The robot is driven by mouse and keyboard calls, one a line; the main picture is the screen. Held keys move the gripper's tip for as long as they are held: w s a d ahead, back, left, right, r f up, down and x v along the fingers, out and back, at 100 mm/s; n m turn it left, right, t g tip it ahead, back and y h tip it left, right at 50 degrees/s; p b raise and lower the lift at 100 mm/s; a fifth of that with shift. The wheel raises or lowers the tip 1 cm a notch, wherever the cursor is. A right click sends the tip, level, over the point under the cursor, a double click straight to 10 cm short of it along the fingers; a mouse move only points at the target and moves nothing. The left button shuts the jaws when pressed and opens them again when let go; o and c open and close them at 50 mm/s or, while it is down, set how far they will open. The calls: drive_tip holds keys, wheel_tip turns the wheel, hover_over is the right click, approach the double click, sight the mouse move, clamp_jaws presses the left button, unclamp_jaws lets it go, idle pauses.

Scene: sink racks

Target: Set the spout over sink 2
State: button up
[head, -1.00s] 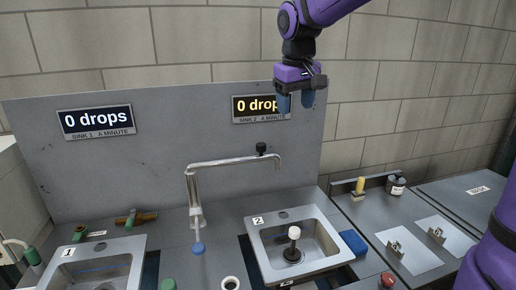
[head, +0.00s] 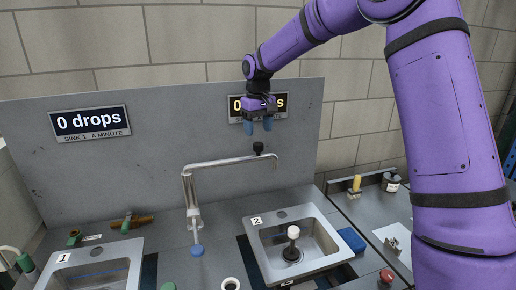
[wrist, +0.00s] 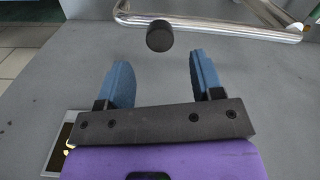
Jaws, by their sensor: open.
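The chrome spout (head: 232,163) rises from the counter between the two sinks, and its arm reaches right, its tip above the back of sink 2 (head: 255,243). A black knob (head: 258,148) stands on the spout's arm near its tip. My purple gripper (head: 258,125) is open and empty, its blue fingers pointing down just above the knob. In the wrist view the knob (wrist: 160,36) lies beyond the gap between the two fingers (wrist: 157,80), apart from both, with the spout (wrist: 210,24) behind it. Sink 1 (head: 92,272) is at the lower left, partly cut off.
A grey back panel (head: 170,120) with two drop displays stands behind the spout; my gripper partly covers the right display. A white-topped stopper (head: 293,232) stands in sink 2. A blue sponge (head: 351,240) lies at its right. A blue-topped knob (head: 197,250) is below the spout's base.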

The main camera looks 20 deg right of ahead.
sight(259, 144)
wheel_tip(259, 144, down, 7)
drive_tip(key=shift+f, duration=0.15)
idle(0.4)
clamp_jaws()
drive_tip(key=shift+s, duration=0.4)
drive_tip(key=s+a+m, duration=0.3)
drive_tip(key=s+m, duration=0.1)
drive_tip(key=s, duration=0.3)
drive_tip(key=s+a+m, duration=0.3)
drive_tip(key=s+m, duration=0.1)
drive_tip(key=s, duration=0.4)
drive_tip(key=shift+a+m, duration=0.25)
drive_tip(key=shift+m, duration=0.15)
drive_tip(key=shift+s, duration=0.1)
